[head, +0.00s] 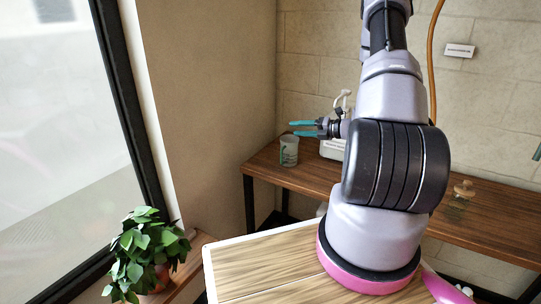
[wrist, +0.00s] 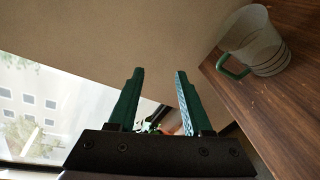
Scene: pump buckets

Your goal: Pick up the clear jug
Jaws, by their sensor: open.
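A clear, cloudy jug (head: 289,151) with green markings stands upright near the left end of the brown wooden table (head: 262,161). In the wrist view the jug (wrist: 257,40) is at the upper right on the wood, with its green handle facing left and dark rings around its body. My gripper (head: 293,128) has teal fingers and points left, appearing just above the jug's rim in the head view. In the wrist view my gripper (wrist: 160,72) is open, with nothing between the fingers, and the jug is apart from it to the right.
A white pump container (head: 333,148) stands behind my gripper, partly hidden by my arm. A small wooden-topped item (head: 463,189) sits farther right on the table. A leafy potted plant (head: 143,250) is at lower left by the window. A light wood surface (head: 255,262) is in front.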

